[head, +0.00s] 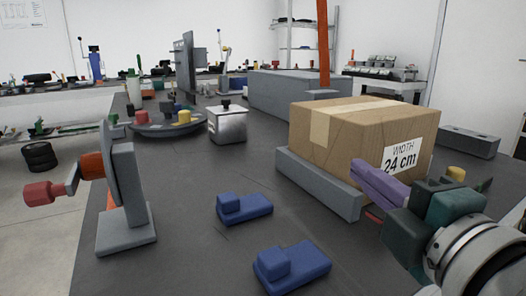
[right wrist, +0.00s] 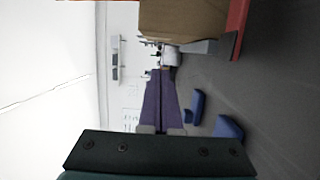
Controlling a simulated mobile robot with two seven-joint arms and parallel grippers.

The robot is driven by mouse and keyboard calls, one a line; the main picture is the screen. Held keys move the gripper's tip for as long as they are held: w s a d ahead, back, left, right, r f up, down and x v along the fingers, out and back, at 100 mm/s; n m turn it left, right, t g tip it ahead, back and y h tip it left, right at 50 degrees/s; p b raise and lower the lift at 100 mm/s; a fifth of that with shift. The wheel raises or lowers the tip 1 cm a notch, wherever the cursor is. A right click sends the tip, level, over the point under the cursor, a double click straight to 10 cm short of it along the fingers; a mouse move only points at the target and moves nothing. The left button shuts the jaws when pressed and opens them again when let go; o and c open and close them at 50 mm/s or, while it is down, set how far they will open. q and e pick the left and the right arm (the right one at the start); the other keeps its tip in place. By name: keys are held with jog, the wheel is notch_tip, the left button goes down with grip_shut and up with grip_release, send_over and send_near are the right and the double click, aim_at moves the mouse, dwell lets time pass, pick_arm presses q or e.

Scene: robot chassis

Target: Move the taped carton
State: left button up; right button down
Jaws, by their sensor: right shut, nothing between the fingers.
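The taped carton (head: 335,140) is a brown cardboard box with pale tape over its top and a "WIDTH 24 cm" label. It sits in a low grey holder (head: 318,186) at the right of the bench. My right gripper (head: 358,172) has purple fingers, shut and empty, in front of the carton's near side by the label. In the right wrist view the shut fingers (right wrist: 161,72) point past the carton (right wrist: 183,20), with nothing between them. I cannot tell from the head view whether they touch it. My left gripper is not in view.
Two blue blocks (head: 244,207) lie on the dark bench (head: 190,265) in front of the holder. A grey stand (head: 128,215) with a red handle is at the left. A metal box (head: 228,124) and a round tray (head: 150,127) stand behind.

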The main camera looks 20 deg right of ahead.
aim_at(347, 145)
jog(key=shift+w+d+b, duration=0.2)
jog(key=shift+w+d, duration=0.5)
jog(key=shift+w, duration=0.4)
jog(key=shift+w+d+b, duration=0.2)
jog(key=shift+w+d, duration=0.45)
jog(key=shift+w, duration=0.45)
jog(key=shift+w+d+b, duration=0.2)
jog(key=shift+w+d, duration=0.5)
jog(key=shift+w, duration=0.4)
jog(key=shift+w+d+p, duration=0.25)
jog(key=shift+d+p, duration=0.05)
jog(key=shift+p, duration=0.1)
jog(key=shift+w+d, duration=0.1)
jog(key=shift+d, duration=0.05)
jog(key=shift+f, duration=0.15)
